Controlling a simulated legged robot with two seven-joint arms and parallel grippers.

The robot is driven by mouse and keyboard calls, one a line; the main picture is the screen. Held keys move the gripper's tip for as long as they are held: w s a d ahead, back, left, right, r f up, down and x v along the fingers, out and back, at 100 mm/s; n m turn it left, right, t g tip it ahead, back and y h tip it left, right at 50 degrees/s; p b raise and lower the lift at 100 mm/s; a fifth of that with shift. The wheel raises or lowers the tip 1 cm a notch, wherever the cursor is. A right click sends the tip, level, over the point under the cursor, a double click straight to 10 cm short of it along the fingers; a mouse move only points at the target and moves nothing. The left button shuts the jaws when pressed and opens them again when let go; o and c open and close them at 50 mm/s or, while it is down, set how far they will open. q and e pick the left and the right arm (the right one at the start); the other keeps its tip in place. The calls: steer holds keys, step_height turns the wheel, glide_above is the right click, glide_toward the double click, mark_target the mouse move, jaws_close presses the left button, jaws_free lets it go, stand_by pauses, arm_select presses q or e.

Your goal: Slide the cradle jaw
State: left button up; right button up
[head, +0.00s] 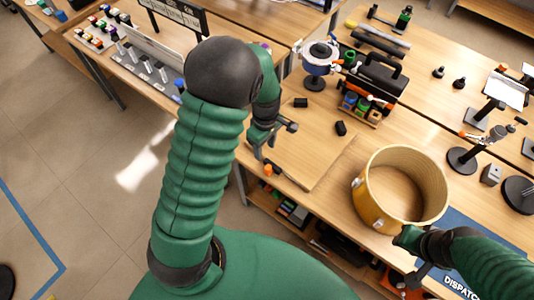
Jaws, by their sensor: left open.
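A light wooden board (318,165) lies on the bench, with one small black block (301,102) near its far edge and another black block (340,128) to the right. I cannot tell for sure which one is the cradle jaw. My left gripper (281,146) is open and empty over the left side of the board, left of and nearer than both blocks, apart from them. A small orange piece (268,170) shows by the board's near-left corner. My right gripper (418,274) is by the bench's front edge, below a round drum; its fingers are partly hidden.
The yellow round drum (372,205) stands right of the board. A black toolbox (378,78) and a white-and-blue round device on a stand (320,56) are behind. A blue mat (470,228) lies at right. The board's middle is clear.

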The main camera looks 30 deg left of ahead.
mark_target(268, 167)
arm_select(q)
steer(key=shift+t, duration=0.3)
steer(key=f, duration=0.5)
steer(key=w+f+p, duration=0.1)
steer(key=f, duration=0.4)
steer(key=w+f+p, duration=0.1)
steer(key=f, duration=0.5)
steer(key=shift+r, duration=0.1)
jaws_close()
stand_by(0.7)
